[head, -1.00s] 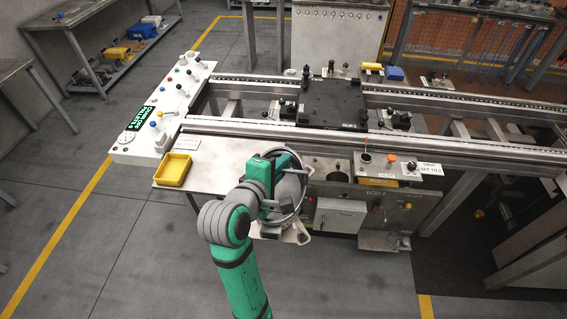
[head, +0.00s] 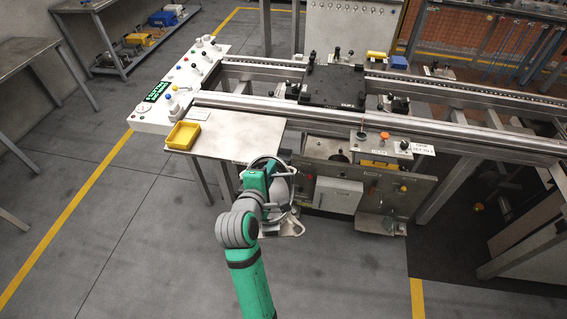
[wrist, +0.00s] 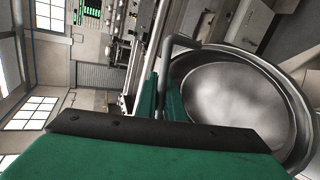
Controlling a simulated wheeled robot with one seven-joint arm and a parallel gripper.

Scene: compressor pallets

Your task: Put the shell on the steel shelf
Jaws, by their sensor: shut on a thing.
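The shell is a round, open grey metal bowl. In the wrist view the shell (wrist: 235,105) fills the right side, with a bent grey tube at its near edge. In the head view my gripper (head: 265,178) and the shell (head: 284,188) are just in front of the bench, the shell partly hidden behind the gripper. A flat steel shelf (head: 240,135) juts from the bench's front left, its right part bare.
A yellow tray (head: 183,135) stands at the shelf's left end. A white control panel (head: 165,105) is behind it. A grey box (head: 337,195) hangs on the bench front, right of the shell. A rack (head: 130,50) stands far left.

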